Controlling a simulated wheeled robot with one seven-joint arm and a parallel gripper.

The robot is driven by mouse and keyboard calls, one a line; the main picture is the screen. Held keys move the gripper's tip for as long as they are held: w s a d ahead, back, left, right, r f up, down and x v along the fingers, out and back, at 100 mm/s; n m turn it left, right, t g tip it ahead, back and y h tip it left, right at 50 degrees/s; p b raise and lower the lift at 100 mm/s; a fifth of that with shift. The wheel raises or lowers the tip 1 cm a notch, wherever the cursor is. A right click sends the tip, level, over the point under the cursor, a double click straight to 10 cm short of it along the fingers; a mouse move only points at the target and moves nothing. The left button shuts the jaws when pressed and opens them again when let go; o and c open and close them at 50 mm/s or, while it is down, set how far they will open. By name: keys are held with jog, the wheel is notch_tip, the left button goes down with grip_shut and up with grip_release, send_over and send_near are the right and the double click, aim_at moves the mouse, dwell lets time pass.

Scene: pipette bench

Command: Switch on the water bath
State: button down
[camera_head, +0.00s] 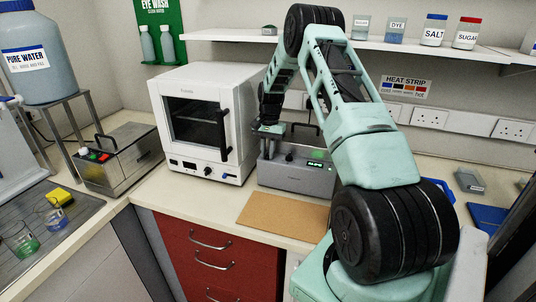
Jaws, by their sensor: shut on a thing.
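A grey box-shaped unit (296,178) stands on the bench right of the white oven, with a dark knob and a lit green display (318,164) on its front. A steel box (122,165) with a lid handle and red and green buttons (95,155) stands left of the oven. No label shows clearly which is the water bath. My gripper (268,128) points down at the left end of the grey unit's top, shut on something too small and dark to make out. A pale green piece shows at its tips. Whether it touches the unit is unclear.
The white oven (203,122) stands close left of my gripper. A brown mat (284,215) lies clear in front of the grey unit. A shelf (350,42) with labelled jars hangs above. A large water bottle (38,75) stands on a stand at left.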

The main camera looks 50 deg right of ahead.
dwell(0.3)
jog(key=c, duration=1.3)
grip_release()
jog(key=shift+r, duration=0.15)
jog(key=r+b, duration=0.1)
jog(key=r, duration=0.4)
jog(key=d+r+b, duration=0.1)
jog(key=r+b, duration=0.1)
jog(key=r, duration=0.4)
jog(key=w+d+r+b, duration=0.1)
jog(key=r, duration=0.5)
jog(key=shift+b, duration=0.35)
